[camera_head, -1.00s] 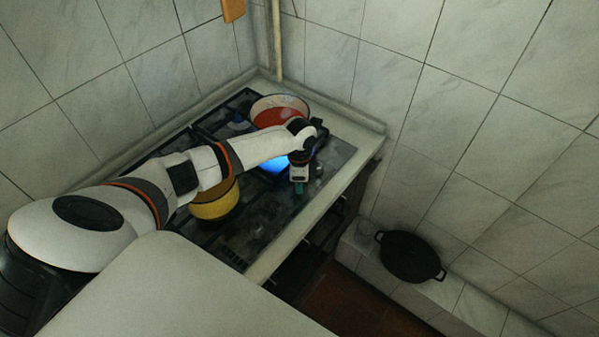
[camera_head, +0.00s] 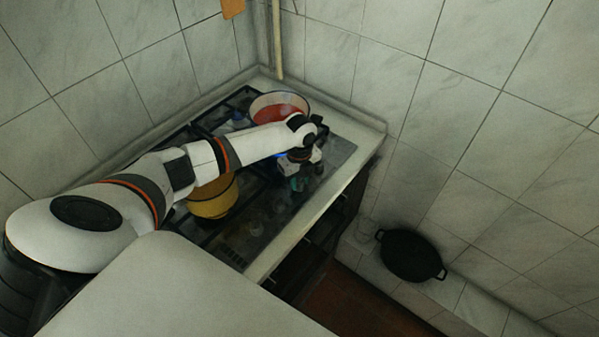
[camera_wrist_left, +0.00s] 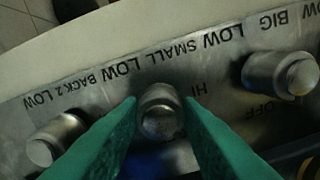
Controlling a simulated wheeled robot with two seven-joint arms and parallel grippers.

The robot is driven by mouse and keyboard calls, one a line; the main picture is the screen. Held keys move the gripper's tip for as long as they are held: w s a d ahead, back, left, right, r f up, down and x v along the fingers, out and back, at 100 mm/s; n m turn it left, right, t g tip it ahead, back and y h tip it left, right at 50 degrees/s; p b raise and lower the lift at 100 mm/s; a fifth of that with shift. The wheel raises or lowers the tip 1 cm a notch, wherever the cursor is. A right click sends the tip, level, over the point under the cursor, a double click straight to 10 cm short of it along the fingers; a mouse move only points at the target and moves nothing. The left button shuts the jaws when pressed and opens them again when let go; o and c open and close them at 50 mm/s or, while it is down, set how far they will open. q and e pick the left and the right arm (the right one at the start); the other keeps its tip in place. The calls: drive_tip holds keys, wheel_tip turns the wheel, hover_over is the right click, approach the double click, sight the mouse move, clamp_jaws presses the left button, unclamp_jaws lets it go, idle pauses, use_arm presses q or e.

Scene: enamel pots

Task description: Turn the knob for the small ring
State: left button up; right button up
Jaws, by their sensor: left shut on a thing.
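My left gripper (camera_wrist_left: 162,108) is shut on the middle metal knob (camera_wrist_left: 161,122), with one green finger on each side. The word SMALL is printed on the panel by this knob, with HI close beside it. In the head view the left gripper (camera_head: 296,183) is at the front panel of the stove (camera_head: 240,240), at the end of my white arm. A faint blue glow (camera_head: 282,155) shows beside the wrist. The small ring itself is mostly hidden behind my arm. My right gripper is not in view.
Other knobs sit left (camera_wrist_left: 45,145) and right (camera_wrist_left: 280,75) of the held one. A red-and-white pot (camera_head: 279,106) stands at the back of the stove, a yellow pot (camera_head: 213,196) beneath my arm. A black pan (camera_head: 410,256) rests on the low tiled ledge.

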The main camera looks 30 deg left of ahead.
use_arm(q)
drive_tip(key=m+b, duration=0.1)
drive_tip(key=m, duration=0.4)
drive_tip(key=shift+m, duration=0.4)
idle(0.3)
drive_tip(key=o, duration=1)
drive_tip(key=shift+r, duration=0.1)
wheel_tip(320, 180, up, 12)
drive_tip(key=shift+f+b, duration=0.1)
drive_tip(key=shift+b, duration=0.95)
drive_tip(key=shift+f, duration=0.1)
